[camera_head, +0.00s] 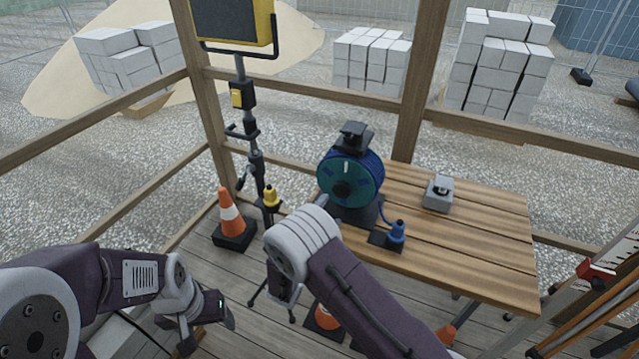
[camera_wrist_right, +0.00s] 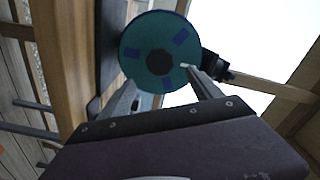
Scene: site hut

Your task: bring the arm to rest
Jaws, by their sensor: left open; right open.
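My left gripper (camera_head: 218,312) hangs low at the bottom left over the deck, with nothing seen in it. My right arm reaches in from the bottom right, and its wrist bends in front of the table's near left corner. The right gripper is mostly hidden behind that arm in the head view. In the right wrist view my right gripper (camera_wrist_right: 165,93) is open and empty, its two fingers apart. A teal cable reel (camera_wrist_right: 157,58) lies beyond the fingertips; whether they touch it is unclear. The reel (camera_head: 350,177) stands upright on the table in the head view.
The wooden table (camera_head: 480,245) also carries a blue plug (camera_head: 396,232) and a grey box (camera_head: 438,194). A traffic cone (camera_head: 230,215) and a lamp stand (camera_head: 246,120) are at its left. Another cone (camera_head: 325,316) is beneath my right arm. Wooden rails enclose the deck.

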